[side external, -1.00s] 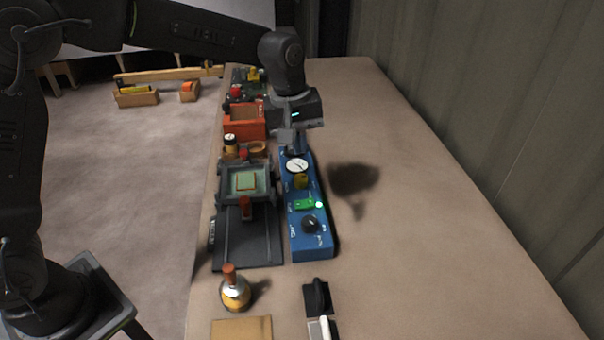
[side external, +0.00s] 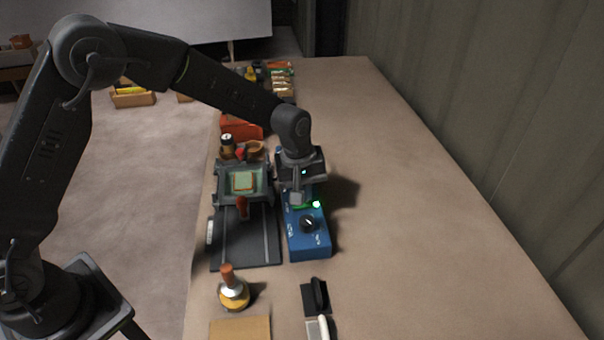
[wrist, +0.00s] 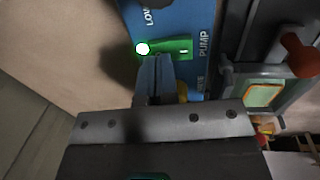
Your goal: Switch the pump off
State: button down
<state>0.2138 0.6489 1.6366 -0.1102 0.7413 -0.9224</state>
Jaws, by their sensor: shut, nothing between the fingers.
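The blue pump box (side external: 311,244) stands on the bench; the wrist view shows "PUMP" lettering on its blue face (wrist: 175,18). Its green switch (wrist: 180,47) carries a small white mark, and a bright green-white lamp (wrist: 142,48) glows beside it. In the side view the lit lamp (side external: 316,204) shows, while my gripper (side external: 297,202) hides most of the switch, the gauge and the yellow knob. In the wrist view my gripper (wrist: 155,58) is shut and empty, its tips right at the switch's near edge. I cannot tell whether they touch it.
A black dial (side external: 308,223) sits on the box's near end. A grey press-like fixture with a red-brown handle (side external: 243,206) stands close on the left. The bench at right is clear.

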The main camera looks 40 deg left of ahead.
jog(key=shift+f, duration=0.45)
jog(key=shift+w+d+f+g, duration=0.15)
jog(key=shift+f+g, duration=0.1)
jog(key=shift+g, duration=0.05)
jog(key=shift+s+a+r, duration=0.1)
jog(key=shift+s+a, duration=0.5)
jog(key=shift+r, duration=0.15)
